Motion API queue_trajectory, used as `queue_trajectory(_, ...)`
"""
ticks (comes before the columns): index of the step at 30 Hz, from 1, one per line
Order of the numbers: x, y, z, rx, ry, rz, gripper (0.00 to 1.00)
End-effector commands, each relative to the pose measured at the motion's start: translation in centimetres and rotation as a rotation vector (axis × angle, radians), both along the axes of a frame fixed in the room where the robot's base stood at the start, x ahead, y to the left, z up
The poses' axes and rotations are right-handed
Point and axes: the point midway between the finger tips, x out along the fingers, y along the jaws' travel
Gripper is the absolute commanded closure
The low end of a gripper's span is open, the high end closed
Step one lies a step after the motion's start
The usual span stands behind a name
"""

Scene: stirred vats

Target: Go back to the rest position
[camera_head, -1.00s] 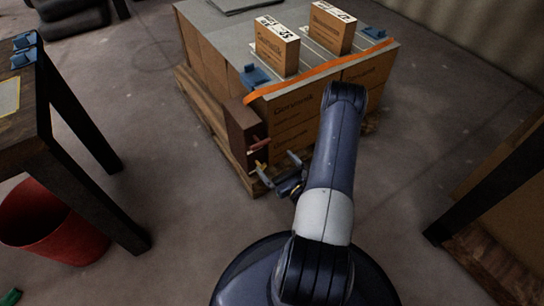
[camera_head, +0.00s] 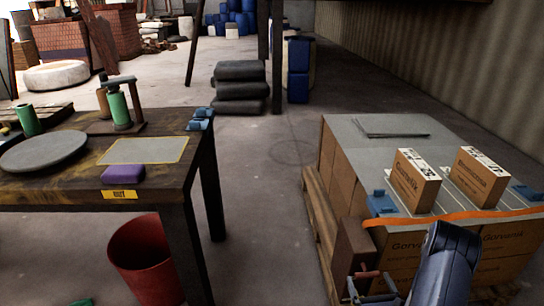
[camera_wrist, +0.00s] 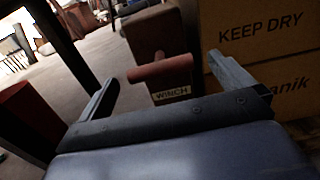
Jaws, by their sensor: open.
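My gripper (camera_wrist: 163,75) is open, with its two fingers spread and nothing held between them. In the wrist view, a red bar handle (camera_wrist: 160,69) on a part labelled WINCH (camera_wrist: 171,93) lies in line with the gap between the fingers; I cannot tell how far beyond the tips it is. In the head view my gripper (camera_head: 371,285) is low at the right, in front of the brown winch box (camera_head: 352,251) on the pallet's corner. My arm reaches in from the lower right and hides part of the stack.
A pallet stack of cartons (camera_head: 405,243) with an orange strap (camera_head: 460,216) stands close at the right, two small boxes on top. A wooden table (camera_head: 60,188) with a grey disc and purple block is at the left, a red bin (camera_head: 148,262) below. Floor between them is clear.

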Motion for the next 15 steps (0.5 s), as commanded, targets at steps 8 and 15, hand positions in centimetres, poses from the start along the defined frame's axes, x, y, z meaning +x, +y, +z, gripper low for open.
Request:
queue_trajectory(8,3.0,0.1,0.2,0.037,0.001,-0.002,0.00)
queue_trajectory(15,3.0,0.1,0.1,0.080,0.003,-0.001,0.00)
